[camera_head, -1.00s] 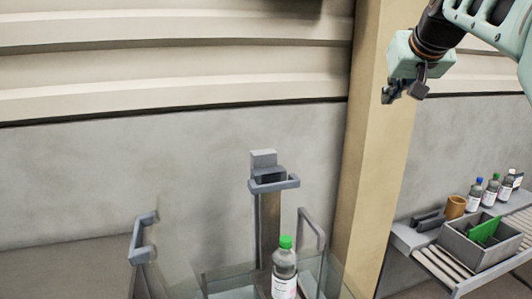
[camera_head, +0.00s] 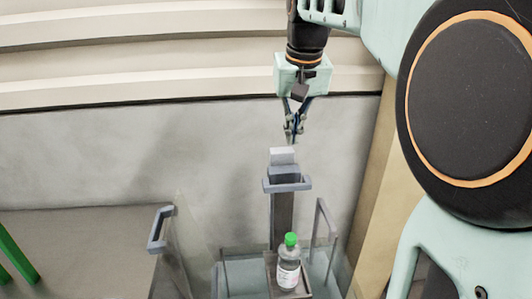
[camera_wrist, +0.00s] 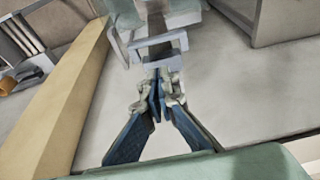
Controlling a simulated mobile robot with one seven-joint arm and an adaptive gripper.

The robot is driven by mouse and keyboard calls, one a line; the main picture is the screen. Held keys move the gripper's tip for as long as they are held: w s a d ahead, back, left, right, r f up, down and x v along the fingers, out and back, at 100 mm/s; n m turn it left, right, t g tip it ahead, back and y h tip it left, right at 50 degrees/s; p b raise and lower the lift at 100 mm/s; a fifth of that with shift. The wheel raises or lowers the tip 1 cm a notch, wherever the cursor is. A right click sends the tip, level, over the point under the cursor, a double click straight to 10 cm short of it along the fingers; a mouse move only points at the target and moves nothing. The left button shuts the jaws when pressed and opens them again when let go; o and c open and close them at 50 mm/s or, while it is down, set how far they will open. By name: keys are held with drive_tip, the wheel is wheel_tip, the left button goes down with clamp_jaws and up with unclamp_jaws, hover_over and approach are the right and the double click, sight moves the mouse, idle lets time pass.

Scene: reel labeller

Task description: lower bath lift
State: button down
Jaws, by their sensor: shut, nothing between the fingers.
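The bath lift is a dark upright column (camera_head: 283,222) with a grey handle bracket (camera_head: 287,185) and a light block on its top. At its foot a bottle with a green cap (camera_head: 288,262) stands on a small platform (camera_head: 303,291) inside the glass-walled bath (camera_head: 235,262). My gripper (camera_head: 293,140) is shut and empty, pointing down just above the column's top block. In the wrist view the shut fingers (camera_wrist: 160,80) are in front of the bracket (camera_wrist: 152,48), which shows beyond them. Whether they touch the block I cannot tell.
A beige post (camera_head: 372,200) is to the right. Green bars (camera_head: 15,255) show at the far left.

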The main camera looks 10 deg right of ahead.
sight(287, 186)
drive_tip(key=x, duration=0.9)
drive_tip(key=s+x, duration=0.1)
drive_tip(key=x, duration=0.3)
drive_tip(key=shift+w+f+p, duration=0.1)
drive_tip(key=shift+f+p, duration=0.2)
drive_tip(key=shift+f, duration=0.2)
wheel_tip(287, 186, down, 27)
drive_tip(key=b, duration=1.7)
drive_tip(key=shift+r, duration=0.1)
